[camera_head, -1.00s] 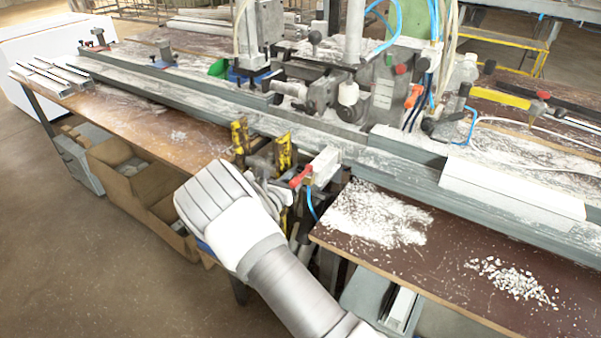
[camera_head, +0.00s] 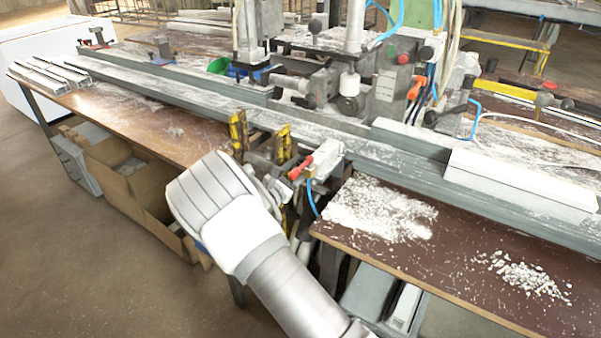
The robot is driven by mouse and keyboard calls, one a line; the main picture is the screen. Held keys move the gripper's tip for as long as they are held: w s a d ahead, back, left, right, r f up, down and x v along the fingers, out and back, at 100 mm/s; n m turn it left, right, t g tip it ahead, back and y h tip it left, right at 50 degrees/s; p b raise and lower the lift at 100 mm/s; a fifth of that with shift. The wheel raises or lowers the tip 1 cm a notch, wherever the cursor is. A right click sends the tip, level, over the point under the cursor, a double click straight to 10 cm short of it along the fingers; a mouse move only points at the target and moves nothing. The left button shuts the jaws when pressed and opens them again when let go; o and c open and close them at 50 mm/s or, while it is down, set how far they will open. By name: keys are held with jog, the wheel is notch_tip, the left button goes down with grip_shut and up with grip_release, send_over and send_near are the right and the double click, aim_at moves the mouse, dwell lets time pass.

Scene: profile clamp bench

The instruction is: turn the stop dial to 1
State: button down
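My white gripper (camera_head: 214,198) is in front of the clamp bench, near the middle of the picture, seen from behind. Its fingers are hidden by its own body, so I cannot see whether it is open or shut or touches anything. Just beyond it is the clamp (camera_head: 238,135), with two yellow upright jaws and metal parts. A red-handled lever (camera_head: 301,165) on a pale block sits right of the clamp. I cannot make out the stop dial or its numbers; part of the clamp is hidden behind my gripper.
A long dusty metal profile rail (camera_head: 190,92) runs along the bench. A machine with a red button (camera_head: 403,58) stands behind it. White chips (camera_head: 380,213) lie on the brown bench top (camera_head: 440,265) at right. Cardboard boxes (camera_head: 112,180) stand under the bench at left.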

jog(key=shift+f+m+b, duration=0.1)
jog(key=shift+m+b, duration=1.95)
jog(key=shift+m, duration=0.45)
jog(key=c, duration=0.7)
grip_release()
jog(key=shift+o, duration=0.2)
jog(key=p+v, duration=0.2)
jog(key=v, duration=1.5)
jog(key=shift+s, duration=0.25)
